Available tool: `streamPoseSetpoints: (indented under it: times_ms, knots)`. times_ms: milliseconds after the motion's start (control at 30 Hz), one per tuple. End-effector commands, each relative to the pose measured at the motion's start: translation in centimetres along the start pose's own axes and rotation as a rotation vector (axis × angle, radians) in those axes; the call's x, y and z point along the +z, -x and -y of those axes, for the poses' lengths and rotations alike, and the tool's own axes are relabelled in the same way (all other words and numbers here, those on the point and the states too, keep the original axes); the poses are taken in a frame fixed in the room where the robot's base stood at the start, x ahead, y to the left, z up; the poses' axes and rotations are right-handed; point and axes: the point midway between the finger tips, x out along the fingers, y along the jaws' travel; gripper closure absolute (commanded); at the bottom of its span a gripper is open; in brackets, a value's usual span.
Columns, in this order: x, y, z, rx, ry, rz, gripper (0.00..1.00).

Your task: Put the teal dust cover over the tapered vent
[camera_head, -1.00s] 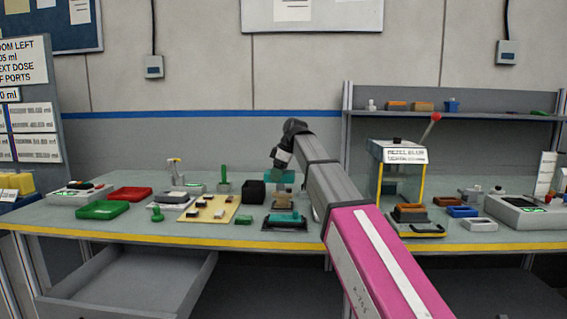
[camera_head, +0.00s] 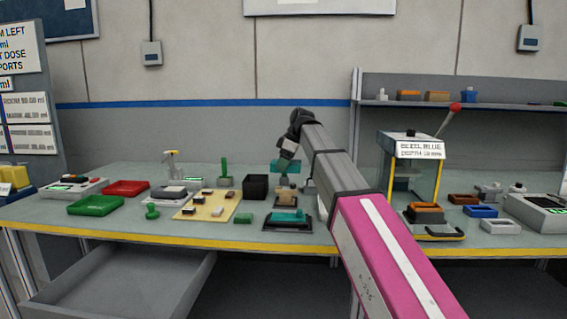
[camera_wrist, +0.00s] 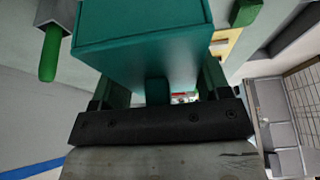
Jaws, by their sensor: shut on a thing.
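The teal dust cover (camera_head: 283,167) is a box-shaped piece hanging from my gripper (camera_head: 289,160) above the middle of the bench. In the wrist view the teal cover (camera_wrist: 145,38) fills the upper middle, with a gripper finger on each side of it. My gripper (camera_wrist: 158,88) is shut on it. Below the cover in the head view, a small pale tan piece (camera_head: 287,197) stands on a dark base; it may be the tapered vent, but it is too small to tell its shape. The cover is apart from it. The cover's underside is hidden.
A dark plate with a teal block (camera_head: 288,215) lies in front of the tan piece. A black bin (camera_head: 256,187) and a grey block with a green post (camera_head: 224,174) stand to the left. A yellow-framed press (camera_head: 412,170) stands to the right.

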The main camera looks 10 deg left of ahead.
Motion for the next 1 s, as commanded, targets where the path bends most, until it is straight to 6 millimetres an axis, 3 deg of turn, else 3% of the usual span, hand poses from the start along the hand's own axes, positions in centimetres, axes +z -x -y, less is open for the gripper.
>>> streamPoseSetpoints:
  times_ms: [600,1000]
  knots:
    - [1.8,-4.3,0.0,0.0,0.0,0.0,0.53]
    - [2.0,-4.9,0.0,0.0,0.0,0.0,0.53]
